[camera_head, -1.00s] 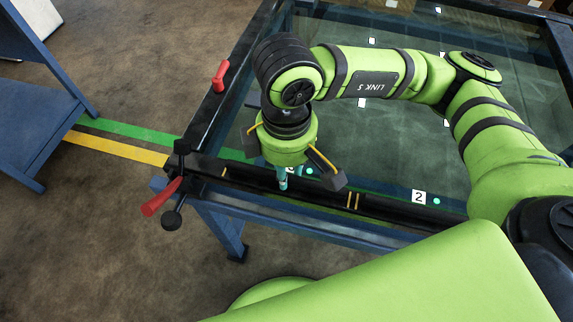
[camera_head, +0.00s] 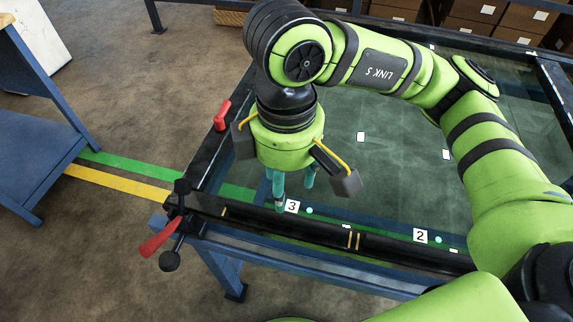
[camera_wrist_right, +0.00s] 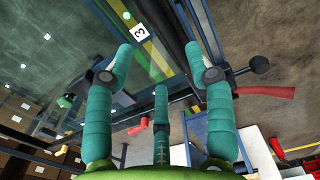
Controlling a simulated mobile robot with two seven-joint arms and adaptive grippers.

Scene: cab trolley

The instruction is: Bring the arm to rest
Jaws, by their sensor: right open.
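My right gripper (camera_head: 292,190) hangs from the green arm over the near left part of the glass-topped table (camera_head: 400,180). Its teal fingers are spread and hold nothing. They point down near the label marked 3 (camera_head: 291,206), apart from the table's black front rail. In the right wrist view the open fingers (camera_wrist_right: 160,75) frame the table edge and the same label (camera_wrist_right: 139,31). My left gripper is in neither view.
A red lever with a black knob (camera_head: 160,238) sticks out at the table's front left corner. A red handle (camera_head: 222,115) stands on the left rail. A blue bench (camera_head: 35,140) is at the far left. Brown boxes (camera_head: 480,15) stand behind. Floor between bench and table is clear.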

